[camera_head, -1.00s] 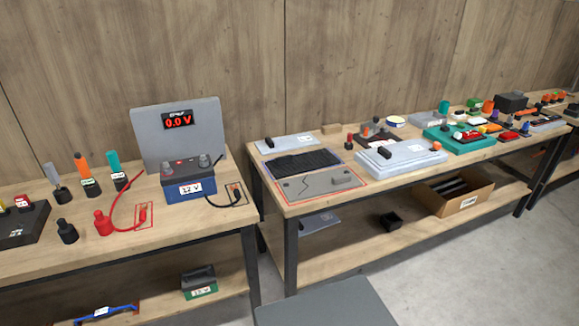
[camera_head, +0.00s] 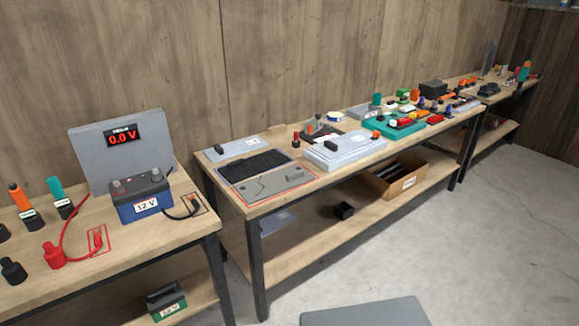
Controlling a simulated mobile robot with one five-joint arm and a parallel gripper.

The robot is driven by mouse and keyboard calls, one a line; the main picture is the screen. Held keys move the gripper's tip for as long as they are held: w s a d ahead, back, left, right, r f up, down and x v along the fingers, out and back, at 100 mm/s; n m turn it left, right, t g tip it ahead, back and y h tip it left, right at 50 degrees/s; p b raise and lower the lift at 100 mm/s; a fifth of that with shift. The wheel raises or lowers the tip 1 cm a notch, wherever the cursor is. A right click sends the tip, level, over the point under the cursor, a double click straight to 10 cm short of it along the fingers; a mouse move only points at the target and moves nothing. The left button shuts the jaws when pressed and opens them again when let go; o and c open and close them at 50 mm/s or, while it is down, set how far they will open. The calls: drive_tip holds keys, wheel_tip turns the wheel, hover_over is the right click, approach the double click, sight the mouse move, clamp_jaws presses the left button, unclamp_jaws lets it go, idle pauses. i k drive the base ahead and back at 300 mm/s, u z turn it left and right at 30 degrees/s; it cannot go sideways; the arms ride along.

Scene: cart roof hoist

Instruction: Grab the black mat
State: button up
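The black mat (camera_head: 253,165) lies flat on the middle bench, near its left end, inside a thin blue outline. A grey board (camera_head: 270,182) inside a red outline lies in front of it. A light grey plate (camera_head: 236,149) with a dark handle lies behind it. My gripper is not in view.
The left bench holds a blue 12 V battery (camera_head: 140,197), a display panel reading 0.0 V (camera_head: 121,136) and red and black leads. A pale grey case (camera_head: 345,149) lies right of the mat. A cardboard box (camera_head: 396,182) sits on the lower shelf. Bare floor (camera_head: 480,230) lies at right.

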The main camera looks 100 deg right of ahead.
sight(239, 170)
drive_tip(key=z, duration=1.85)
